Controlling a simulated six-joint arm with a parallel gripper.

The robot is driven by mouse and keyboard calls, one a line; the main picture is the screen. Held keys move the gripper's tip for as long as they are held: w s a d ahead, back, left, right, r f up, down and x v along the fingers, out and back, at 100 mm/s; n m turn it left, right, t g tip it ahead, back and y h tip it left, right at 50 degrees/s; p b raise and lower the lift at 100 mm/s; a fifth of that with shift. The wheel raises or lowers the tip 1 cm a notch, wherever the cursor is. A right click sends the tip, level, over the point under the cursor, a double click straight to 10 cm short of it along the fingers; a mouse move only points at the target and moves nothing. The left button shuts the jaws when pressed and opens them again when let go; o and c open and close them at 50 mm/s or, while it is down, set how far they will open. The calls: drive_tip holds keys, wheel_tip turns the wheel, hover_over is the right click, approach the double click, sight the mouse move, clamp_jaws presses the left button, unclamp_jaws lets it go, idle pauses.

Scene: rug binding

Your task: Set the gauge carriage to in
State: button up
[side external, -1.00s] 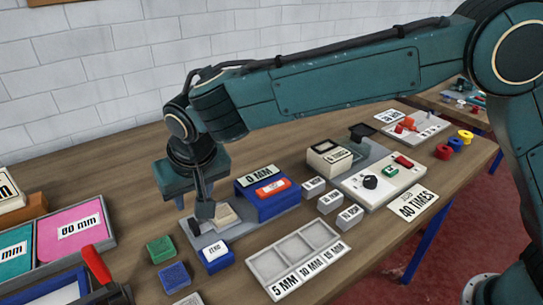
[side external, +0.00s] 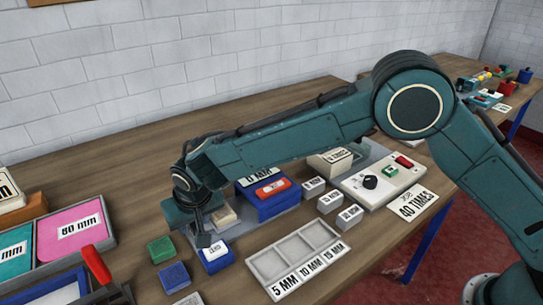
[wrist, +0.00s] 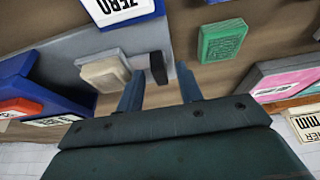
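The gauge is a blue housing (side external: 282,206) with an MM readout, partly hidden by my arm, and a red-and-white label. Its grey base (side external: 240,230) carries a small beige carriage block (side external: 226,217). In the wrist view the carriage (wrist: 106,75) lies just left of a short black post (wrist: 158,68) on the base's end. My gripper (wrist: 160,88) is open, its two fingers apart, with the black post ahead between their tips. No contact is visible. In the side view my gripper (side external: 202,236) is low at the base's left end, and its tips are partly hidden.
A blue ZERO block (side external: 216,258) stands close in front of my gripper. Green (side external: 161,249) and blue (side external: 174,277) blocks lie to its left. A grey compartment tray (side external: 296,258) and several white blocks are to the right. Coloured MM trays (side external: 75,229) stand at far left.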

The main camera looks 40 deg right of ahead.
drive_tip(key=shift+w+f, duration=0.1)
drive_tip(key=shift+f, duration=0.15)
clamp_jaws()
drive_tip(key=shift+d, duration=0.1)
drive_tip(key=d, duration=1)
drive_tip(key=shift+d, duration=0.25)
unclamp_jaws()
